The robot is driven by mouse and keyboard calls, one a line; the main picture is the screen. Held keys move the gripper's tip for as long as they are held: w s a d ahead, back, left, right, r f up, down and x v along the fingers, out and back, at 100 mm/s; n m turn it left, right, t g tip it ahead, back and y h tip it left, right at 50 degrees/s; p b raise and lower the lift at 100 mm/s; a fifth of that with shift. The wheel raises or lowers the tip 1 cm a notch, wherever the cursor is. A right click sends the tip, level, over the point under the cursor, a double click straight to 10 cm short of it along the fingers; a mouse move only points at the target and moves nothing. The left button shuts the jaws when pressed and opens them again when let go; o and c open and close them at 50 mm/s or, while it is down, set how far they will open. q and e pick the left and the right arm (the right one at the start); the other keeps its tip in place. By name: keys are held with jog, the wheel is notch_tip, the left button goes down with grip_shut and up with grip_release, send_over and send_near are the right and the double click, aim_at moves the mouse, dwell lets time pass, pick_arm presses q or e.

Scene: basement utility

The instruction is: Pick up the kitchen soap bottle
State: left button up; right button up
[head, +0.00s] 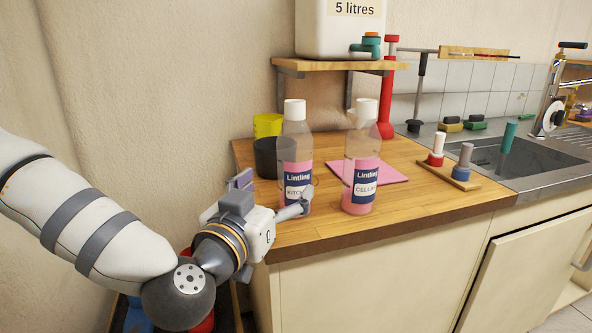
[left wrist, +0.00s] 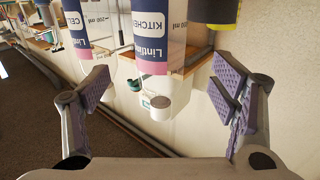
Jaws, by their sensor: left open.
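The kitchen soap bottle (head: 297,150) stands upright near the front edge of the wooden worktop. It is clear with a white cap, pink soap and a blue and white label. My left gripper (head: 273,189) is open and empty in front of it, and one finger covers part of its label in the head view. In the left wrist view, which is turned upside down, the kitchen bottle (left wrist: 158,40) is beyond the open fingers, roughly centred between them and apart from them. A similar cellar bottle (head: 362,160) stands to its right. My right gripper is not in view.
A pink cloth (head: 390,176) lies behind the cellar bottle. A shelf (head: 330,65) with a white container (head: 338,32) hangs above.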

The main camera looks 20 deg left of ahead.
aim_at(295, 169)
pick_arm(q)
jog(key=w, duration=0.6)
jog(key=w+b, duration=0.1)
jog(key=w, duration=0.2)
jog(key=shift+d+f, duration=0.2)
jog(key=shift+d, duration=0.1)
jog(key=shift+r, duration=0.1)
jog(key=shift+c, duration=0.3)
jog(key=c, duration=1.3)
